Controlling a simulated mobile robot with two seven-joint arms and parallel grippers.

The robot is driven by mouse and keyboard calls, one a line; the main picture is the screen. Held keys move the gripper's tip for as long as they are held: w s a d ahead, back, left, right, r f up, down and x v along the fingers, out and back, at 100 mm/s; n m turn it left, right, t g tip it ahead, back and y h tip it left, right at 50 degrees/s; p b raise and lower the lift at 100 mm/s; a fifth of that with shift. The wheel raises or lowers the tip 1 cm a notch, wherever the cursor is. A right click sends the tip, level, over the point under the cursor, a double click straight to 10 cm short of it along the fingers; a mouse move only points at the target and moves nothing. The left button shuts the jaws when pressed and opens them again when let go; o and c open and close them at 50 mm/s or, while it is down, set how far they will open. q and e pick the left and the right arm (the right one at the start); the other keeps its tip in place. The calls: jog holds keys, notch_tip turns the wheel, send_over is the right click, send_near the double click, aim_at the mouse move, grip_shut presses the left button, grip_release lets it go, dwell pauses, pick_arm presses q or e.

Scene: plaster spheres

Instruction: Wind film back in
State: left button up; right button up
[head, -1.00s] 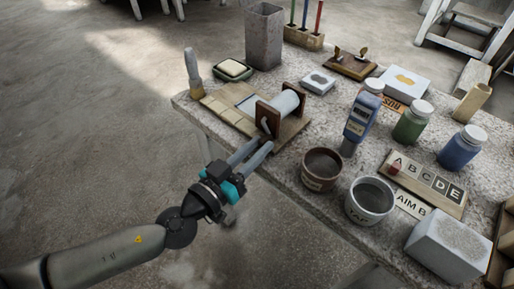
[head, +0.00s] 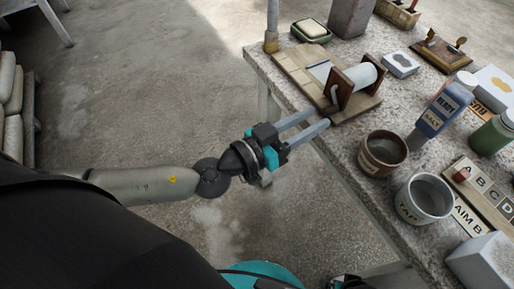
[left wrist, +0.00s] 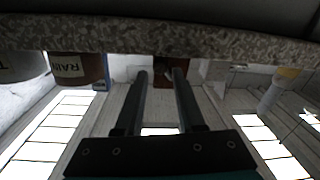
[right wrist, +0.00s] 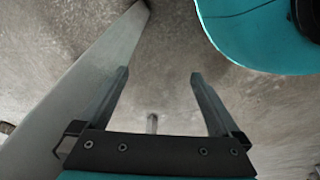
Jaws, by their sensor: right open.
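The film winder, a pale roll (head: 361,77) between two brown end plates (head: 340,90), stands on a wooden board (head: 295,65) near the table's corner. A flat grey-white sheet (head: 320,70) lies on the board beside the roll. A small grey piece, perhaps the crank, shows at the near end plate. My left gripper (head: 319,120) is open and empty, its fingertips near the table edge just short of the winder. In the left wrist view, the brown end plate (left wrist: 163,70) shows beyond its fingertips. My right gripper (right wrist: 160,75) is open and empty above the floor.
A brown pot (head: 383,153) and a TAP pot (head: 424,197) stand right of the winder, near the front edge. A salt bottle (head: 440,112) is behind them. A soap dish (head: 311,31) lies behind the board.

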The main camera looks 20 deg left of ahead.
pick_arm(q)
jog(key=b+v, duration=0.4)
jog(key=v, duration=0.8)
jog(key=shift+s+a, duration=0.2)
jog(key=shift+s, duration=0.1)
pick_arm(e)
jog(key=w+a+r+t, duration=0.1)
jog(key=w+r, duration=0.3)
jog(key=r, duration=0.4)
jog(key=shift+a, duration=0.3)
pick_arm(q)
jog(key=shift+c, duration=0.3)
